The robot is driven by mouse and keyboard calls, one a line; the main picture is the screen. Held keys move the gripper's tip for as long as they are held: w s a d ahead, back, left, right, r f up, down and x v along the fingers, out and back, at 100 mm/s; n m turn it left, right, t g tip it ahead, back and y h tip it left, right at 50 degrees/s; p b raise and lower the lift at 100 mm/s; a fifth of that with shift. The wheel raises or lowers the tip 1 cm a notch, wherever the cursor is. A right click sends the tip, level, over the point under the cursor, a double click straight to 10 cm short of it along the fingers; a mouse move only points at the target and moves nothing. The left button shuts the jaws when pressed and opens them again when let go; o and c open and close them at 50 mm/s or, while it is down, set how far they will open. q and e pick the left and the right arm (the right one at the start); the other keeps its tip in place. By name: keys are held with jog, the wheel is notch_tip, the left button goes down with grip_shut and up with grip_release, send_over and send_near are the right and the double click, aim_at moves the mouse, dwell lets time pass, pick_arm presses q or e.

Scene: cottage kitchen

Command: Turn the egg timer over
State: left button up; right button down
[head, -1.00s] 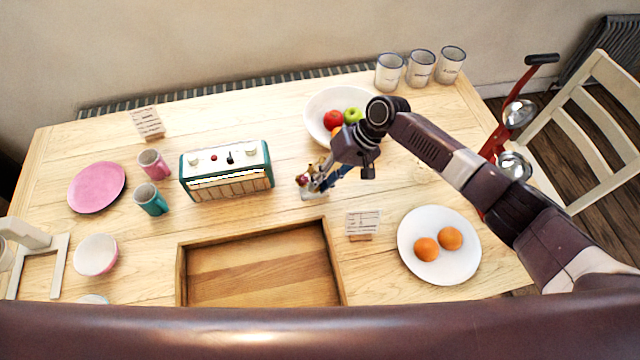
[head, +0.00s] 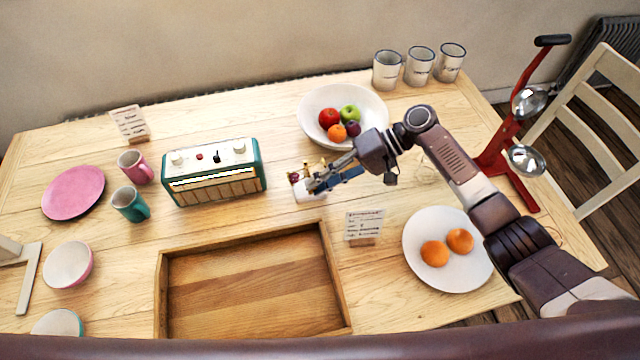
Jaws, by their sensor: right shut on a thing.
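The egg timer (head: 296,178) is a small object with brass-brown parts, at the table's middle, right of the radio. My right gripper (head: 314,183) reaches it from the right and is shut on it. The fingers hide much of the timer, so its tilt is hard to tell. A pale patch shows below the fingertips; I cannot tell whether the timer touches the table. My left gripper is not in view.
In front are a wooden tray (head: 162,290) and a small card (head: 364,225). A plate with oranges (head: 418,275) lies at right. Bare table surrounds the timer.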

jog(key=c, duration=1.8)
grip_release()
jog(key=v, duration=1.2)
jog(key=shift+w, duration=0.1)
